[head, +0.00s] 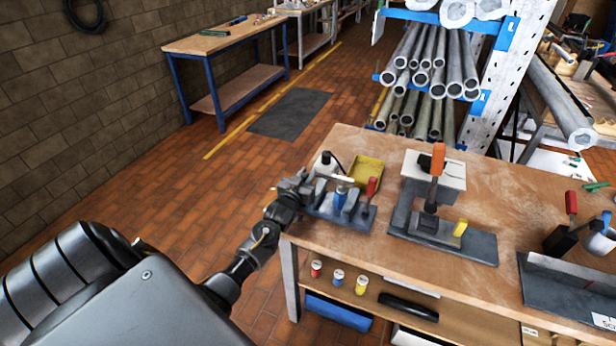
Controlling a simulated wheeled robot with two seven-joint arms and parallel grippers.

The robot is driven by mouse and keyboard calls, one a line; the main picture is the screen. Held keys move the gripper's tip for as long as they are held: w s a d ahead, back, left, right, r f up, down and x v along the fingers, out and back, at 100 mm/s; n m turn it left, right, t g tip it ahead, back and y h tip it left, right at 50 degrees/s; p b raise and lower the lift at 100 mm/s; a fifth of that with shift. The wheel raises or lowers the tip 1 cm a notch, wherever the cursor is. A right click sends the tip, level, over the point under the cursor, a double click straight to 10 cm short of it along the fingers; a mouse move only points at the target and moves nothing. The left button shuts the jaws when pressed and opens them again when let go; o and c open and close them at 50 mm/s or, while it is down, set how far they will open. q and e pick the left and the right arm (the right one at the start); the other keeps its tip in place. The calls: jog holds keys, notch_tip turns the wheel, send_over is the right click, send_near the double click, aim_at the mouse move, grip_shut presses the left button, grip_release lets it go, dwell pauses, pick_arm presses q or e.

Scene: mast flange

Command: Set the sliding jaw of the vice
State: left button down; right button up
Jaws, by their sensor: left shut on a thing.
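The vice (352,218) is a small dark grey fixture at the near left corner of the wooden bench. A blue upright part (341,197) and a red-handled lever (371,187) stand on it. My left gripper (300,187) is at the left end of the vice and is shut on a part of it. The fingers are small and dark here, so which part they grip, and the sliding jaw itself, cannot be made out clearly. My right gripper is not in view.
A yellow tray (368,170) lies behind the vice. A clamp with an orange handle (438,160) stands to its right on a dark base. Another red-handled device (571,208) is at the far right. Several small cans are on the shelf below. Bare bench top lies between the fixtures.

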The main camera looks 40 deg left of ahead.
pick_arm(q)
jog(key=c, duration=1.2)
grip_release()
jog(key=shift+s+a, duration=0.1)
jog(key=shift+a, duration=0.25)
jog(key=shift+c, duration=0.2)
jog(key=shift+d, duration=0.2)
jog(key=shift+s+d+f, duration=0.1)
jog(key=shift+s, duration=0.25)
jog(key=b+v, duration=0.2)
jog(key=v, duration=0.8)
